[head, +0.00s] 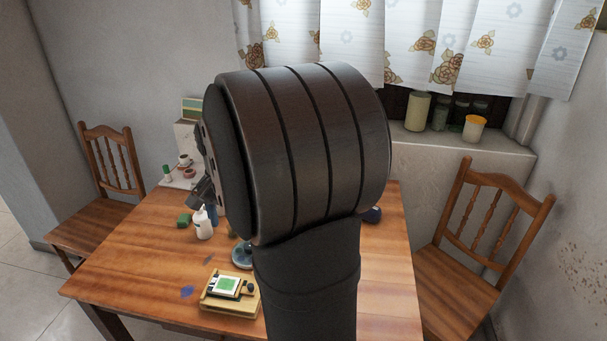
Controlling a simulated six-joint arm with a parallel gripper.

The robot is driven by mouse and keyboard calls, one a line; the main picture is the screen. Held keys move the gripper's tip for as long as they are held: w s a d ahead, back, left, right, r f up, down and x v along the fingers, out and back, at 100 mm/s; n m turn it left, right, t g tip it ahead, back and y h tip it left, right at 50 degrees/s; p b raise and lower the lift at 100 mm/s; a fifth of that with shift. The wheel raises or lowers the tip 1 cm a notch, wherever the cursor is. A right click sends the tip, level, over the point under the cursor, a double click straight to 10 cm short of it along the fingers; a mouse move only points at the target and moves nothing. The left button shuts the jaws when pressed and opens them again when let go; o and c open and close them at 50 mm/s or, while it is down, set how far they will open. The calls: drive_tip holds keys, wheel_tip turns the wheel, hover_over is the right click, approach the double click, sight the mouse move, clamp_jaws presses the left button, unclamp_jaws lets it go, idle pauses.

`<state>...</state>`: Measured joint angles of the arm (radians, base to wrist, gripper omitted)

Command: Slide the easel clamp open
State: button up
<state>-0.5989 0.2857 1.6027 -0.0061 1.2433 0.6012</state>
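A small wooden stand (246,306) lies on the table's front part. A small white panel with a green square (227,284) rests on it, with dark fittings at its edges and a dark knob (250,286) on the right. This looks like the easel with its clamp, but the clamp is too small to tell whether it is open. My gripper (204,196) shows only in part at the left of my arm, above the far left part of the table, apart from the stand. My arm hides the rest of it, and its fingers cannot be made out clearly.
My arm hides the middle of the wooden table (140,262). A white bottle (203,224), a green block (184,220) and a blue-grey round thing (242,256) stand behind the wooden stand. Cups (186,160) sit at the back left. Chairs flank the table. The front left is mostly clear.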

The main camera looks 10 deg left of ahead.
drive_tip(key=shift+d, duration=0.1)
drive_tip(key=c, duration=0.3)
drive_tip(key=w+d+f+m+g+y, duration=0.1)
drive_tip(key=d+f+m, duration=0.1)
drive_tip(key=m, duration=0.1)
drive_tip(key=w+d+f+m+g+y, duration=0.1)
drive_tip(key=w+d+f+m, duration=0.1)
drive_tip(key=m, duration=0.1)
drive_tip(key=w+d+f+m+g+y, duration=0.1)
drive_tip(key=w+d+f+m, duration=0.1)
drive_tip(key=d, duration=0.1)
drive_tip(key=shift+w+f+m, duration=0.2)
drive_tip(key=shift+f+m, duration=0.1)
drive_tip(key=shift+m, duration=0.1)
drive_tip(key=shift+c, duration=1.2)
drive_tip(key=x, duration=1.7)
drive_tip(key=shift+s+a+f, duration=0.1)
drive_tip(key=shift+s+a, duration=0.1)
drive_tip(key=shift+s, duration=0.05)
drive_tip(key=shift+c, duration=0.5)
clamp_jaws()
